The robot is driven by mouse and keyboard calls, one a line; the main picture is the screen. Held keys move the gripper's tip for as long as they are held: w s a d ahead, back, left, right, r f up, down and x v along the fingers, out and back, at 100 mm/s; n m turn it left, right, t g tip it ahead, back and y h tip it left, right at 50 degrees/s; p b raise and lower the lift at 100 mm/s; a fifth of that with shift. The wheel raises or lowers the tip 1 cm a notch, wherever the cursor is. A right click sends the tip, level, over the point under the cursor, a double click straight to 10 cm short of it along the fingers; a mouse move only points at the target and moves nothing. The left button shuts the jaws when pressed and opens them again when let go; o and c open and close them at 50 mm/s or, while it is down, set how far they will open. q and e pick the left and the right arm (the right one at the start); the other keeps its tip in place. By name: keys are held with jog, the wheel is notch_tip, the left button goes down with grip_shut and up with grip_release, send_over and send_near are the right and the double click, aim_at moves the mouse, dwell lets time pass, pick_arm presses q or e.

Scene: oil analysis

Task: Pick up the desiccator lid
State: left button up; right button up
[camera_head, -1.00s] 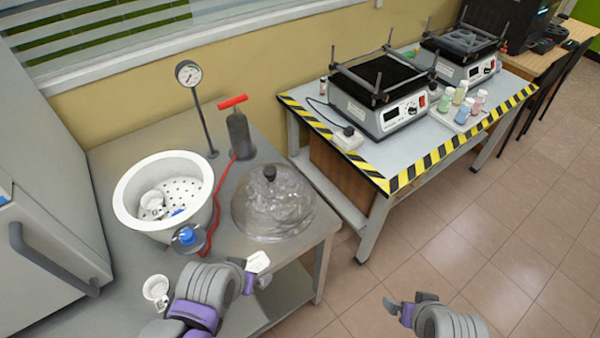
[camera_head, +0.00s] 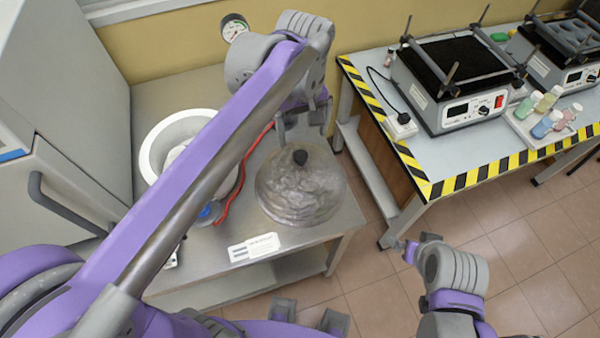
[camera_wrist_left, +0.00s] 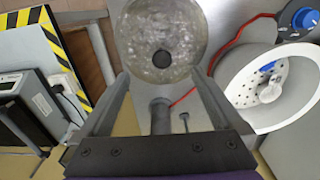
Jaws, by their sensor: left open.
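The desiccator lid (camera_head: 300,195) is a clear, greyish dome with a dark round knob. It sits knob up on the grey table, right of the white desiccator bowl (camera_head: 150,160). My left gripper (camera_head: 303,118) is open and empty, above and behind the lid in the head view. In the left wrist view the lid (camera_wrist_left: 145,35) lies beyond the spread fingers of my left gripper (camera_wrist_left: 160,80), with its knob roughly between them. My left arm hides much of the bowl in the head view. Part of my right arm shows at lower right; its jaws are not clear.
A red hose (camera_head: 240,180) runs between bowl and lid. A gauge (camera_head: 234,27) stands behind my left arm. In the left wrist view a dark pump (camera_wrist_left: 160,115) stands near the lid. A striped-edge table (camera_head: 440,150) with hotplates is at right.

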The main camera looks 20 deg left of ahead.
aim_at(300, 155)
pick_arm(q)
jog(key=shift+w+d+f, duration=0.15)
jog(key=shift+w+f, duration=0.15)
notch_tip(300, 155, down, 4)
jog(key=shift+s+f, duration=0.15)
jog(key=shift+f, duration=0.1)
jog(key=f, duration=0.3)
jog(key=a+f, duration=0.1)
jog(key=f, duration=0.1)
jog(key=shift+f, duration=0.3)
jog(key=shift+c, duration=0.2)
jog(key=c, duration=1.4)
grip_shut()
jog(key=shift+s+d+b, duration=0.1)
jog(key=shift+b, duration=0.2)
